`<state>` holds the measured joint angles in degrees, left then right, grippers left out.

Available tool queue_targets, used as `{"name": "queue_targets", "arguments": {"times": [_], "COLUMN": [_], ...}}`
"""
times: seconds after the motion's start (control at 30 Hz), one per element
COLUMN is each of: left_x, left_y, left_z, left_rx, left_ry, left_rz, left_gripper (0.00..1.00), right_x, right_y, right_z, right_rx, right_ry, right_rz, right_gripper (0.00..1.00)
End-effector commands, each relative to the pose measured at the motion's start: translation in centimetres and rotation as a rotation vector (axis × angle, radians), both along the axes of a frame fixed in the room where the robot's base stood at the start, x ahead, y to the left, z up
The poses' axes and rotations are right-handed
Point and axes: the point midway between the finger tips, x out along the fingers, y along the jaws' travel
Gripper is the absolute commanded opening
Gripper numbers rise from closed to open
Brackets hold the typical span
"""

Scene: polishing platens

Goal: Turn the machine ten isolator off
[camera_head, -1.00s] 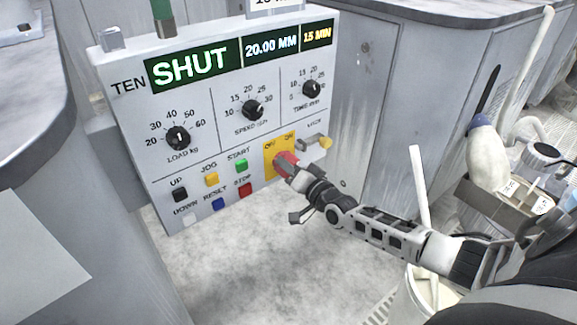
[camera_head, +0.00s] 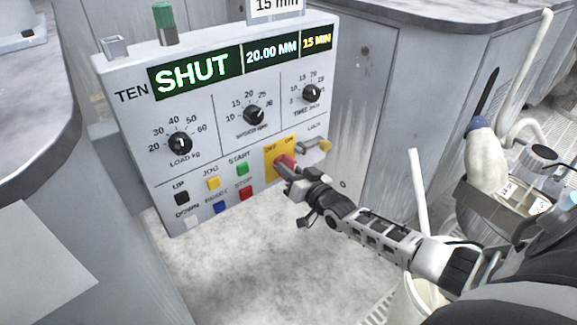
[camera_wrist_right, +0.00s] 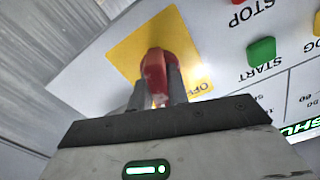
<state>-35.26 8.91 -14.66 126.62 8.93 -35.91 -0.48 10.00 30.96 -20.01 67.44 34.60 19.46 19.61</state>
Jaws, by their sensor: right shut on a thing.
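The machine ten panel (camera_head: 226,131) stands at the left of the head view, with TEN printed on it and lit displays reading SHUT, 20.00 MM and 15 MIN. Its isolator is a red handle (camera_head: 284,163) on a yellow plate (camera_head: 269,163) marked OFF and ON. My right gripper (camera_head: 287,171) is shut on the red handle, which also shows between the fingers in the right wrist view (camera_wrist_right: 155,68). The handle's exact angle is partly hidden by the fingers. My left gripper is not in view.
A white bucket (camera_head: 418,299) stands below my right arm. Grey cabinets (camera_head: 385,110) stand at the right.

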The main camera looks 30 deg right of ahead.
Motion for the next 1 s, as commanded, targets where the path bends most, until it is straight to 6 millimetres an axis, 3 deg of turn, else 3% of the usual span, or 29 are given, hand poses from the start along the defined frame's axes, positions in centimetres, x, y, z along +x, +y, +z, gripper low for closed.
{"name": "queue_targets", "arguments": {"times": [0.23, 1.0], "left_x": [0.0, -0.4], "left_y": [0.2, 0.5], "left_z": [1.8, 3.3], "left_rx": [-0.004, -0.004], "left_ry": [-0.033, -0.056], "left_rz": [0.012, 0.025], "left_gripper": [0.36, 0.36], "right_x": [0.0, 0.0], "right_y": [0.0, 0.0], "right_z": [0.1, 0.0], "right_rx": [-0.236, -0.929], "right_ry": [-0.018, -0.073], "right_rz": [-0.001, -0.001], "right_gripper": [0.0, 0.0]}}
